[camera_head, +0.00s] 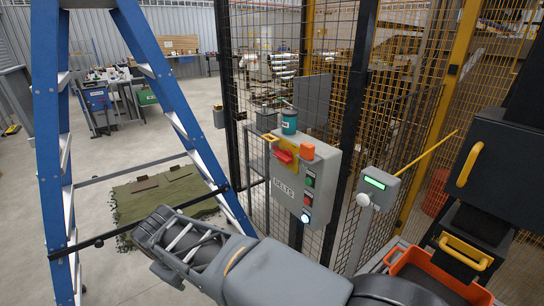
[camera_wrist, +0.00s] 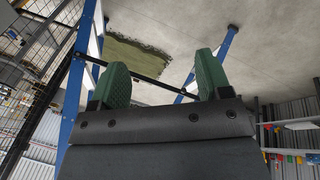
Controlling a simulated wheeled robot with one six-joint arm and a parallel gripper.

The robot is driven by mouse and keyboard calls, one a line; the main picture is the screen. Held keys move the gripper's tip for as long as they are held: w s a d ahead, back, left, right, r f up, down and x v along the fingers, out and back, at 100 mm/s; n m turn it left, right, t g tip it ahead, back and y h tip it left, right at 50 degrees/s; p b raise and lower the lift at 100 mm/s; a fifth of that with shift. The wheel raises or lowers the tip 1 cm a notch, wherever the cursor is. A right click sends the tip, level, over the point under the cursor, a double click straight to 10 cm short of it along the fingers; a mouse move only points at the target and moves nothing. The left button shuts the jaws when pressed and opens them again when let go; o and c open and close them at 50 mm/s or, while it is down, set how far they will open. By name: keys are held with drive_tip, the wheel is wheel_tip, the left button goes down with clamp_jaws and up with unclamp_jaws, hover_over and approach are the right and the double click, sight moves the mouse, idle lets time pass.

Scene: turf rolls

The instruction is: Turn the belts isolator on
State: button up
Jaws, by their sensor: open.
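The grey control box labelled BELTS (camera_head: 287,190) is fixed on the mesh fence, right of the ladder. Its isolator has a red handle (camera_head: 284,154) on a yellow plate (camera_head: 286,148), near the top left of the box. The handle lies roughly crosswise, tilted a little down to the right; I cannot read its markings. Below it are a green button, a red button and a lit white lamp. My gripper (camera_wrist: 163,80) is open and empty, with two green fingertips apart. The arm reaches left, away from the box, and the box is not seen in the wrist view.
A blue stepladder (camera_head: 50,150) stands at the left, close to my arm. A grey post unit with a green display (camera_head: 376,185) stands right. A turf mat (camera_head: 165,192) lies on the floor.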

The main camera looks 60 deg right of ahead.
sight(280, 158)
drive_tip(key=o, duration=0.4)
drive_tip(key=w+d+n+g+h, duration=0.1)
drive_tip(key=d+h, duration=0.1)
drive_tip(key=d, duration=0.3)
drive_tip(key=w+d+r+n+g+h, duration=0.1)
drive_tip(key=d+n+h, duration=0.1)
drive_tip(key=d, duration=0.4)
drive_tip(key=w+d+r+n+g+h, duration=0.1)
drive_tip(key=d+n+g+h, duration=0.1)
drive_tip(key=d, duration=0.3)
drive_tip(key=shift+w+d+h+b, duration=0.2)
drive_tip(key=shift+w+h+b, duration=0.15)
drive_tip(key=shift+w+h, duration=0.05)
drive_tip(key=shift+o, duration=0.5)
drive_tip(key=w+d+r+n+g+h, duration=0.2)
drive_tip(key=d+n+h, duration=0.1)
drive_tip(key=d, duration=0.4)
drive_tip(key=w+d+r+n+g+h, duration=0.1)
drive_tip(key=w+d+n+g+h, duration=0.1)
drive_tip(key=d, duration=0.6)
drive_tip(key=shift+d+r+n+h+b, duration=0.35)
drive_tip(key=shift+n+h, duration=0.45)
drive_tip(key=shift+h, duration=0.4)
drive_tip(key=x, duration=0.4)
drive_tip(key=p+x, duration=0.1)
drive_tip(key=x, duration=0.3)
drive_tip(key=p+x, duration=0.1)
drive_tip(key=x, duration=0.3)
drive_tip(key=shift+r, duration=0.35)
drive_tip(key=shift+x, duration=0.9)
